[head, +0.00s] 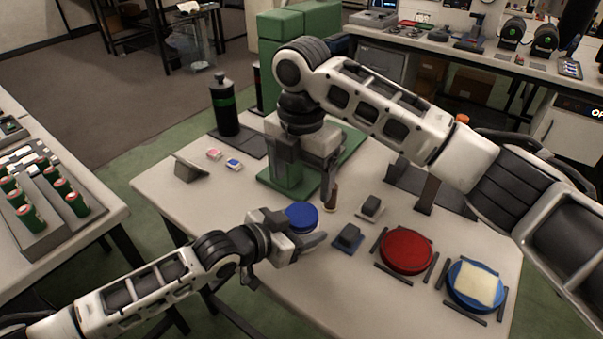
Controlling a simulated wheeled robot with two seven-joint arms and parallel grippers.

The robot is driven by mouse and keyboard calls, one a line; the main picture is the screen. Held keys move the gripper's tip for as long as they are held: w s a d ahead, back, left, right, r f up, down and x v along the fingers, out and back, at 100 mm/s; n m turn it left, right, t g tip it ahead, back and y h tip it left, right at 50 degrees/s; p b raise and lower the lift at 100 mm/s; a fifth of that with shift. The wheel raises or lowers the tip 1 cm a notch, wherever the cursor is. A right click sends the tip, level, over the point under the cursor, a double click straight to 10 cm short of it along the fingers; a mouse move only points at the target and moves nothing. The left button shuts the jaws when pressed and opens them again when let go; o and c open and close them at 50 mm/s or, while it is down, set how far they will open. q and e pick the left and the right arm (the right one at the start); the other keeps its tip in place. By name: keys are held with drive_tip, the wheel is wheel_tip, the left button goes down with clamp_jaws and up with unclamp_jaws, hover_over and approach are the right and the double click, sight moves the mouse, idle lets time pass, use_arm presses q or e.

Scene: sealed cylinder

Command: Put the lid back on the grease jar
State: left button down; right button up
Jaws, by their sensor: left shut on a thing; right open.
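My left gripper (300,236) is shut on a round blue thing (302,214) near the front left of the white table. Its flat blue top faces up; I cannot tell whether it is the lid alone or the jar with a blue top. My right gripper (312,172) is open and points down, above and behind the blue thing, in front of a green stand (285,189). A small brown upright thing (331,195) is just below its right finger; I cannot tell whether they touch.
A red disc (405,250) and a blue disc with a cream pad (470,298) lie between dark strips at the right. Small dark blocks (347,238) sit nearer the middle. A black bottle (224,110) stands at the back left.

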sight(301, 214)
drive_tip(key=shift+f, duration=4)
drive_tip(key=shift+c, duration=0.3)
drive_tip(key=c, duration=1)
drive_tip(key=shift+c, duration=0.2)
drive_tip(key=m, duration=0.4)
drive_tip(key=shift+a, duration=0.1)
drive_tip(key=m, duration=0.5)
drive_tip(key=shift+m, duration=0.4)
drive_tip(key=o, duration=1.1)
